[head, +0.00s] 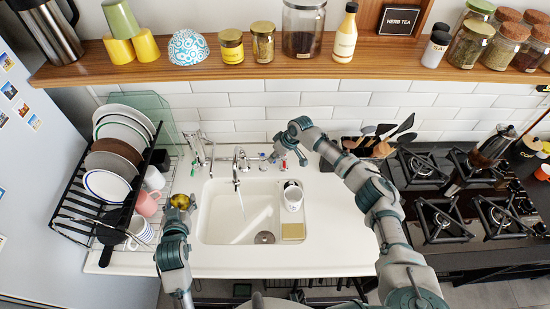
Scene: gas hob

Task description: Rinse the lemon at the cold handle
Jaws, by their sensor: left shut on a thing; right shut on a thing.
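The lemon (180,201) is yellow and held in my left gripper (180,206), left of the sink and apart from the water. My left gripper is shut on it and covers part of it. The tap (237,170) stands at the back of the white sink (222,236), and a thin stream of water (242,208) runs from it into the basin. My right gripper (276,158) is at the back edge of the sink, right of the tap, shut on what looks like the cold handle. The fingers hide most of that handle.
A white mug (293,197) and a yellow-green sponge (293,231) are on the right of the sink. A dish rack (75,215) with plates and cups stands at left. The gas hob (440,215) is at right. A wooden shelf (210,70) with jars runs above.

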